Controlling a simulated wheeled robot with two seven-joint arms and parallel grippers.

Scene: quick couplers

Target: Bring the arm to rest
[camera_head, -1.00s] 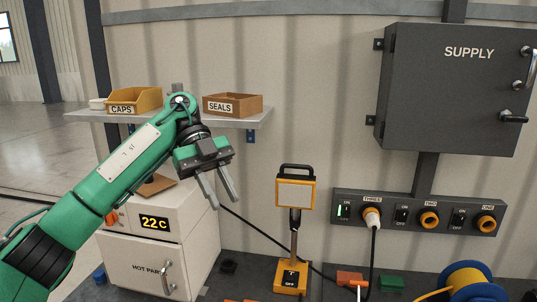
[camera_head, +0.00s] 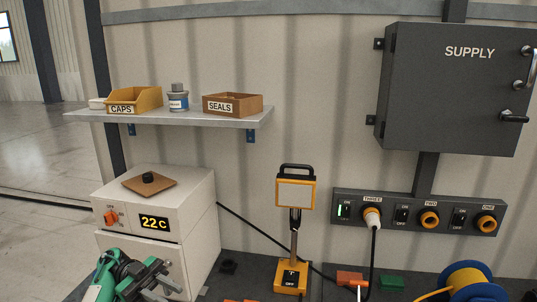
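My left arm, green with a dark gripper (camera_head: 164,285), is low at the bottom left edge, in front of the white cabinet (camera_head: 200,225). Its two grey fingers are apart with nothing seen between them; the lower part is cut off by the picture's edge. My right gripper is not in view. A white plug (camera_head: 372,218) with a black cable sits in the socket marked THREE on the supply strip (camera_head: 385,231), beside a green light. Sockets TWO (camera_head: 429,220) and ONE (camera_head: 486,223) are empty.
A work lamp (camera_head: 295,192) stands on the dark bench by orange and green blocks and a cable reel (camera_head: 468,281). The grey SUPPLY box (camera_head: 450,95) hangs right.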

